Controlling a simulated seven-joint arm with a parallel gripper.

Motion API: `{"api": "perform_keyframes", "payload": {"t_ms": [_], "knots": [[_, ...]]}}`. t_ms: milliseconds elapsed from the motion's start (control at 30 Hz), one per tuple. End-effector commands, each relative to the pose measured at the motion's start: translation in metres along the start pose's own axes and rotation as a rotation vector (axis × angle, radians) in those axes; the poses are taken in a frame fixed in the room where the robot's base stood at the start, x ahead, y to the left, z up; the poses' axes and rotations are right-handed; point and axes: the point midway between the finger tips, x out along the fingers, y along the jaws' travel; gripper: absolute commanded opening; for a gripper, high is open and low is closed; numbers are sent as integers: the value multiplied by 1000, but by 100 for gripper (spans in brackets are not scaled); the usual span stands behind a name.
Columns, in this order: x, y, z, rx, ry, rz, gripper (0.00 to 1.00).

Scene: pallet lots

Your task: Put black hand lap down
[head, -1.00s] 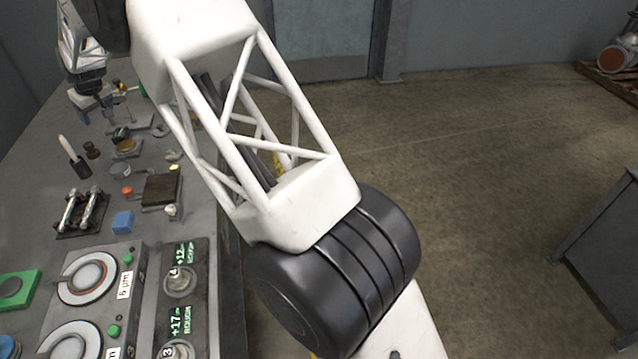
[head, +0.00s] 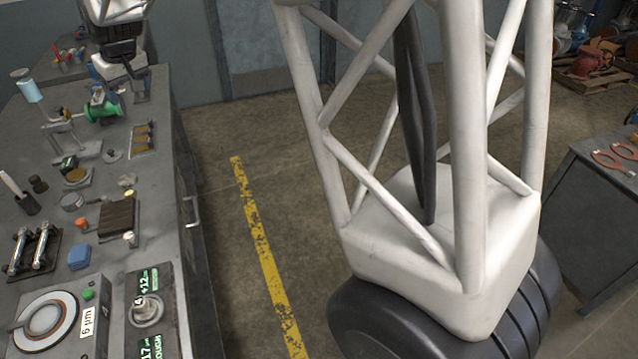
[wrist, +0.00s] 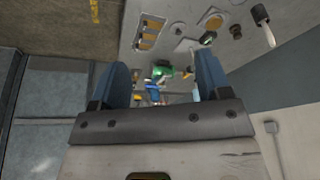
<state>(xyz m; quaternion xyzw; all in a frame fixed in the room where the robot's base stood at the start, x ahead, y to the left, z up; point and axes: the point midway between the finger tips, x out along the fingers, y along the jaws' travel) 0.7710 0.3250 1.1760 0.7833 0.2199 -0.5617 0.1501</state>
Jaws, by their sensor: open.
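My gripper (head: 116,76) is at the upper left in the head view, over the far part of the bench. In the wrist view its two blue fingers (wrist: 162,62) are spread wide, with nothing visibly held between them. I cannot tell for certain which thing is the black hand lap.
A green cylindrical part (head: 104,109) lies near my gripper. The grey bench (head: 160,190) also bears a blue block (head: 79,257), a rack of metal rods (head: 33,248) and round lapping stations (head: 45,322). Open floor with a yellow line (head: 256,240) lies to the right.

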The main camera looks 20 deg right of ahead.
Motion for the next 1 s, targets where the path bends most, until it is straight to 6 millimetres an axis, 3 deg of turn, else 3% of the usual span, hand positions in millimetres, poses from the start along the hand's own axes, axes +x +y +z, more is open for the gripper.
{"api": "perform_keyframes", "payload": {"t_ms": [100,400,1000], "knots": [[-28,16,32,34,1,13,71],[-76,47,116,118,-14,41,71],[-137,76,295,290,-48,97,71]]}}
